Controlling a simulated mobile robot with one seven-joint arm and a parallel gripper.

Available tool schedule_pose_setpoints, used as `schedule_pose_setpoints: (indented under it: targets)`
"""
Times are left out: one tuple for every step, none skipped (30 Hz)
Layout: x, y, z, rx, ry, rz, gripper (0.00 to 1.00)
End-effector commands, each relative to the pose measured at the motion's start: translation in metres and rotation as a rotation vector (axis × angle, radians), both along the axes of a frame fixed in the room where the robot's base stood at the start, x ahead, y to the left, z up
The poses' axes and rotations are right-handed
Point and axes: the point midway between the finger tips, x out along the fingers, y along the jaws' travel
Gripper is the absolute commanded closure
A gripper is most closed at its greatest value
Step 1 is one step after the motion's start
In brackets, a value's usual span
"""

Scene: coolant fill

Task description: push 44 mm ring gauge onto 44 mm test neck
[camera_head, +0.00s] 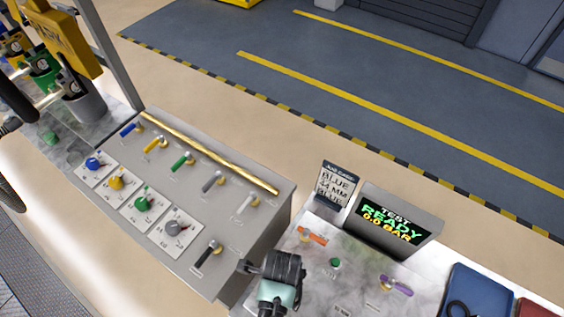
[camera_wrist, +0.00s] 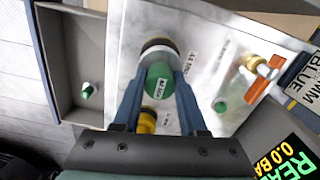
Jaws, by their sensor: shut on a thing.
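In the wrist view my gripper (camera_wrist: 160,70) is shut on a green round piece (camera_wrist: 157,83) with a small label on its face, which I take to be the 44 mm ring gauge. A dark round part with a pale gold rim (camera_wrist: 159,47) shows just beyond the fingertips; it may be the test neck. I cannot tell whether the green piece touches it. A yellow round piece (camera_wrist: 147,122) shows between the fingers, nearer the palm. In the head view my gripper (camera_head: 268,272) is at the left edge of the marbled bench; the held piece is hidden there.
A display (camera_head: 393,222) reads TEST READY 0.0 BAR, beside a sign (camera_head: 335,186) reading BLUE 44 MM BLUE. An orange lever (camera_head: 313,237), green knob (camera_head: 335,263) and purple handle (camera_head: 397,286) stand on the bench. A grey console (camera_head: 215,180) with levers lies left.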

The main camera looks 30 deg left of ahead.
Motion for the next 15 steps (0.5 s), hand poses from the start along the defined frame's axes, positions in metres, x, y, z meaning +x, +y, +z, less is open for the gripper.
schedule_pose_setpoints:
  targets:
    - [0.000, 0.000, -0.002, 0.000, 0.000, 0.000, 1.00]
    - [0.000, 0.000, -0.003, 0.000, 0.000, 0.000, 1.00]
    - [0.000, 0.000, -0.004, 0.000, -0.001, 0.000, 1.00]
    - [0.000, 0.000, -0.005, 0.000, 0.000, 0.000, 1.00]
    - [0.000, 0.000, -0.006, 0.000, 0.000, 0.000, 1.00]
    - [0.000, 0.000, -0.007, 0.000, 0.000, 0.000, 1.00]
    - [0.000, 0.000, -0.007, 0.000, -0.001, 0.000, 1.00]
    - [0.000, 0.000, -0.008, 0.000, -0.001, 0.000, 1.00]
    - [0.000, 0.000, -0.009, 0.000, -0.001, 0.000, 1.00]
    - [0.000, 0.000, -0.010, 0.000, -0.001, 0.000, 1.00]
    - [0.000, 0.000, -0.011, 0.000, -0.001, 0.000, 1.00]
    - [0.000, 0.000, -0.012, 0.000, -0.001, 0.000, 1.00]
    - [0.000, 0.000, -0.012, 0.000, -0.001, 0.000, 1.00]
    - [0.000, 0.000, -0.013, 0.000, -0.001, 0.000, 1.00]
    - [0.000, 0.000, -0.014, 0.000, -0.001, 0.000, 1.00]
